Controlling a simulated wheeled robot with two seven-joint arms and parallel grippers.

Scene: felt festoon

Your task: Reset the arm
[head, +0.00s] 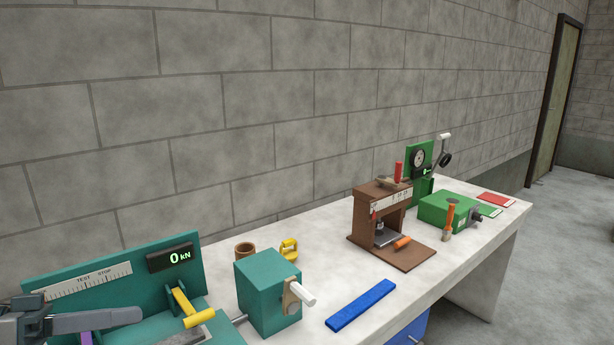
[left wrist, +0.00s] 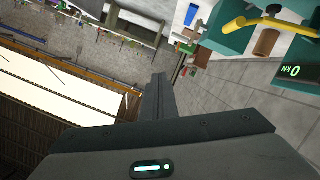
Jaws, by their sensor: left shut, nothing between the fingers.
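My left gripper (head: 128,317) comes in at the lower left of the head view, in front of a teal test machine (head: 60,265). In the left wrist view its fingers (left wrist: 158,88) are together with nothing between them. My right gripper is in neither view.
A white bench (head: 318,285) runs along a block wall. On it stand a teal block with a crank (head: 267,290), a blue bar (head: 361,305), a brown press (head: 380,215), a yellow clamp-like piece (head: 289,249) and a green machine (head: 447,211). Clear bench top lies around the blue bar.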

